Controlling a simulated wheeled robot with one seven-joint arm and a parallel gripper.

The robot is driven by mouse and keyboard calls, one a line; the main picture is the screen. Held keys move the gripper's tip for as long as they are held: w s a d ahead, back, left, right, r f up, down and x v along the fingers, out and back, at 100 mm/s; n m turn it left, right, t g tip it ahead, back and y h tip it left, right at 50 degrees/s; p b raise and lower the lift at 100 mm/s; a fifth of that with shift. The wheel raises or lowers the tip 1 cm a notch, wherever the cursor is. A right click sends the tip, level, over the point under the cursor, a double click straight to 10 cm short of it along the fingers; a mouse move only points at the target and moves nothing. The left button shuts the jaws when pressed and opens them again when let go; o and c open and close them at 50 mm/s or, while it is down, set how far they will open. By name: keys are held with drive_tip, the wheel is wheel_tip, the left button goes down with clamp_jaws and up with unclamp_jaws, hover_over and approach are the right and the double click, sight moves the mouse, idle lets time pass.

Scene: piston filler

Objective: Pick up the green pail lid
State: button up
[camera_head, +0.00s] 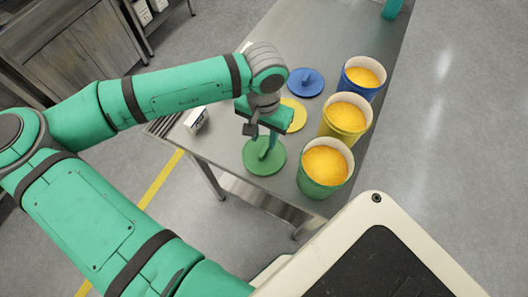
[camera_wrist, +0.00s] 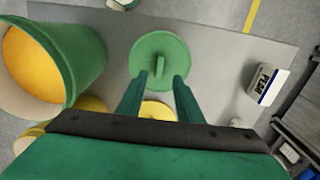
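The green pail lid (camera_head: 262,160) lies flat on the metal table near its front corner. In the wrist view the green lid (camera_wrist: 152,55) shows as a disc with an upright handle (camera_wrist: 159,66) across its middle. My gripper (camera_head: 267,143) is over the lid from above. In the wrist view my gripper's two fingers (camera_wrist: 158,80) are apart, with the handle showing beyond and between the tips. Nothing is held. The head view does not show clearly whether the fingertips touch the lid.
A green pail (camera_head: 323,170), a yellow pail (camera_head: 344,118) and a blue pail (camera_head: 362,77), filled with orange-yellow contents, stand along the table's right side. A yellow lid (camera_head: 297,115) and a blue lid (camera_head: 306,82) lie behind the green lid. A white box (camera_head: 196,119) sits left.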

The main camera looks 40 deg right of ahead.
sight(264, 150)
drive_tip(key=shift+f, duration=3.25)
drive_tip(key=shift+c, duration=0.6)
clamp_jaws()
